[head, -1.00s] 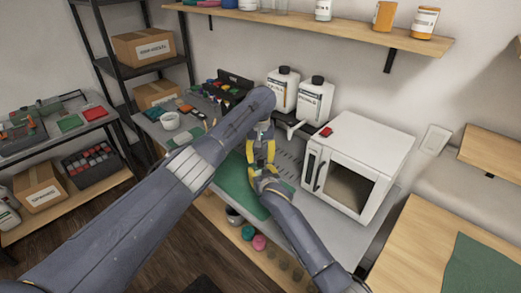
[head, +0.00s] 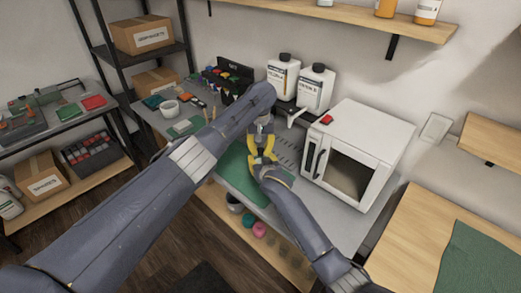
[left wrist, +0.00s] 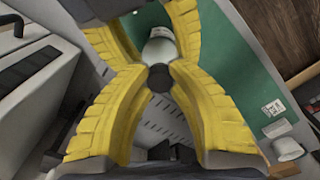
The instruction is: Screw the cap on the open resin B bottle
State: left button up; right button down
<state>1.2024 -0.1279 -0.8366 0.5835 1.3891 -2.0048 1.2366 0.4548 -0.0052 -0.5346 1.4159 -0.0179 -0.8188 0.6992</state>
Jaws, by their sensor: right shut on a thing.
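Both grippers meet over the front of the bench. In the left wrist view a white rounded bottle (left wrist: 158,50) shows between the upper yellow fingers, which are my right gripper (head: 264,172), shut on it. Its label is hidden. A round dark cap (left wrist: 160,77) lies at the centre, in line with the bottle. The lower yellow fingers are my left gripper (head: 262,148); their tips come close to both sides of the cap. I cannot tell whether they grip it, nor how the cap sits on the bottle. In the head view the fingers hide bottle and cap.
Two white bottles with black caps, one (head: 283,75) left of the other (head: 316,90), stand at the back. A white oven (head: 360,125) stands right of the grippers. A green mat (head: 238,170) lies beneath them.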

pick_arm(q)
grip_shut()
jog(key=m, duration=0.5)
jog(key=shift+m, duration=0.3)
jog(key=m, duration=0.5)
jog(key=shift+m, duration=0.3)
jog(key=m, duration=1)
jog(key=shift+f, duration=0.1)
jog(key=o, duration=0.5)
grip_release()
jog(key=shift+o, duration=0.2)
